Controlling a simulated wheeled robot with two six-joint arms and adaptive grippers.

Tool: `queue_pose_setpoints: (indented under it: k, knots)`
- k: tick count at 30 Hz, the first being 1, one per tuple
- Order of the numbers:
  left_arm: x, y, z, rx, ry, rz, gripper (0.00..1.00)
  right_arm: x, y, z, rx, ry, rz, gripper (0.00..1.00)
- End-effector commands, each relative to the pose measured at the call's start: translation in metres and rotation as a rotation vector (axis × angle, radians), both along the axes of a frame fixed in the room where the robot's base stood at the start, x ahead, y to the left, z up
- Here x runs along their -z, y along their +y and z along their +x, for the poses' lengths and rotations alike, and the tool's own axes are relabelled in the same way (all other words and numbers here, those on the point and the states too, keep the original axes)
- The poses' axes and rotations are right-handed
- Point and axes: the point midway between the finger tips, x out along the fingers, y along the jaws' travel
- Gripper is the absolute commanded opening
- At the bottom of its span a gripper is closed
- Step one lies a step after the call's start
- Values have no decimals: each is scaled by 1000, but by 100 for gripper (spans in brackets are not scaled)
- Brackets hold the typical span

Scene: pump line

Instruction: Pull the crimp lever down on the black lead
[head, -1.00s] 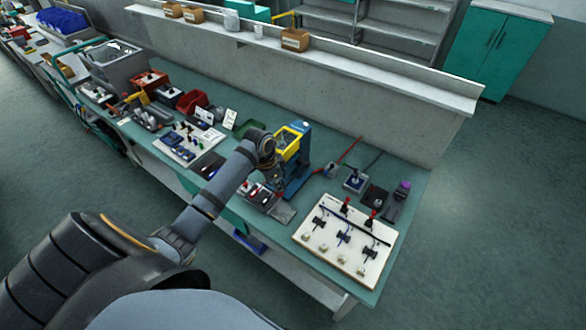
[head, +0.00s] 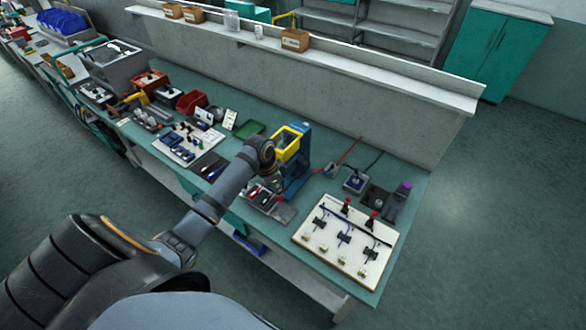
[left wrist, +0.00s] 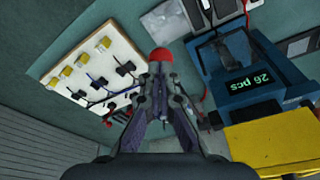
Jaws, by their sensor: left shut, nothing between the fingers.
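The blue crimp press (head: 301,165) with a yellow frame (head: 287,143) stands on the bench just beyond my left arm. In the left wrist view the press (left wrist: 240,85) is at the right, with a display reading "26 pcs". A red ball knob (left wrist: 161,55), apparently the lever's, shows right at my left gripper's tips (left wrist: 160,70). The fingers are shut with nothing between them. Whether they touch the knob I cannot tell. In the head view my arm mostly hides this gripper. I cannot tell whether a black lead sits in the press. My right gripper is out of view.
A white board (head: 305,235) with leads and clips lies at the bench's right end; it also shows in the left wrist view (left wrist: 122,48). A blue-topped box (head: 355,181) and a red cable (head: 350,150) lie behind it. Trays (head: 249,129) and tools crowd the left.

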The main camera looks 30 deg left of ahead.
Motion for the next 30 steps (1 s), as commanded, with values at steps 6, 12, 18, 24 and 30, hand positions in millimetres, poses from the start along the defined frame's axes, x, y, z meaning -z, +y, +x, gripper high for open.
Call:
queue_pose_setpoints:
  k: [6, 12, 18, 24, 30]
  knots:
    - [9, -1, 0, -1, 1, -2, 0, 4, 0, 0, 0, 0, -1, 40]
    - [0, -1, 2, -1, 0, -2, 0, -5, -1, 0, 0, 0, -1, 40]
    - [-24, -1, 6, -1, -1, -2, 0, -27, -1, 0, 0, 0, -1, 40]
    - [-41, -1, 10, 0, -1, -1, 0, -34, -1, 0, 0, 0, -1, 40]
    - [-60, -2, 14, 0, -3, -1, 0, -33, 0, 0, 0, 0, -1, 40]
